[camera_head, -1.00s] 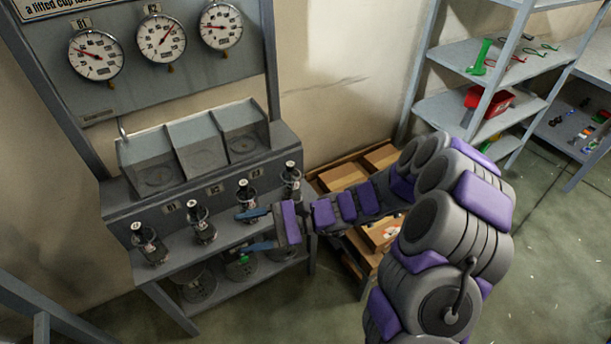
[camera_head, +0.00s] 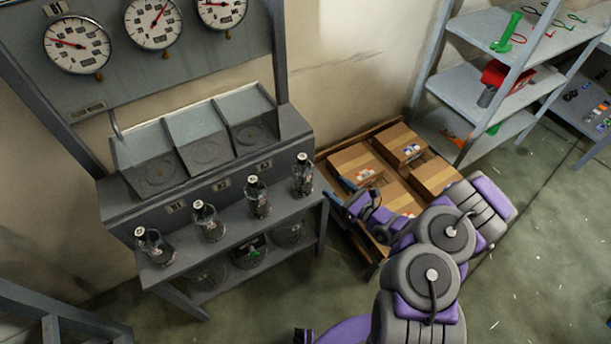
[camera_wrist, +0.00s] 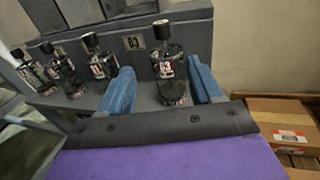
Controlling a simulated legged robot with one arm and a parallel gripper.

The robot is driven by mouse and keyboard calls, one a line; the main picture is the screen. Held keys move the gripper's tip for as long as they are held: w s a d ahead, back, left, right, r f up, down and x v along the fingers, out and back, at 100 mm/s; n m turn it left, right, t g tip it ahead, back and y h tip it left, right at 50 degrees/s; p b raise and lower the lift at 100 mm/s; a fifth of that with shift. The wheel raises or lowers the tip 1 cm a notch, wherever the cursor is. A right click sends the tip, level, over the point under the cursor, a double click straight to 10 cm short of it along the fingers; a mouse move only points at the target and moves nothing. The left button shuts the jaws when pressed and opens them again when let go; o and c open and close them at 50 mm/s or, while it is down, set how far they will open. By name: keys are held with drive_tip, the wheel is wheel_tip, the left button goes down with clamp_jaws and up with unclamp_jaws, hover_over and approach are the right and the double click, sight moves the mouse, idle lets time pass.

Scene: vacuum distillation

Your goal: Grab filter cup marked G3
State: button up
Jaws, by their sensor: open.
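Several dark bottle-like cups with black tops stand upright in a row on the grey bench. The rightmost cup (camera_head: 303,175) has a label that seems to end in 3 in the wrist view (camera_wrist: 168,70); its first character is unclear. My gripper (camera_head: 358,208) is open and empty, to the right of the bench and apart from that cup. In the wrist view its two blue fingers (camera_wrist: 163,90) are spread, with the rightmost cup seen between them, farther off. The other cups (camera_head: 257,199) stand to its left, one labelled with a 1.
The grey bench (camera_head: 190,262) has three sloped bins (camera_head: 205,150) behind the cups and gauges (camera_head: 153,24) above. Large round glass vessels (camera_head: 250,252) stand on its lower shelf. Cardboard boxes (camera_head: 355,158) lie on a low rack beside it. A metal shelf (camera_head: 475,85) stands at right.

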sight(306, 162)
drive_tip(key=b+x, duration=0.2)
drive_tip(key=x, duration=0.8)
drive_tip(key=shift+w+a, duration=0.1)
drive_tip(key=shift+a, duration=0.2)
drive_tip(key=x, duration=0.1)
drive_tip(key=b+x, duration=0.1)
drive_tip(key=x, duration=0.1)
drive_tip(key=b+x, duration=0.1)
drive_tip(key=x, duration=0.1)
drive_tip(key=shift+w+d+r, duration=0.25)
drive_tip(key=shift+w+d, duration=0.1)
drive_tip(key=shift+w+a, duration=0.25)
drive_tip(key=shift+a, duration=0.15)
drive_tip(key=shift+d, duration=0.1)
clamp_jaws()
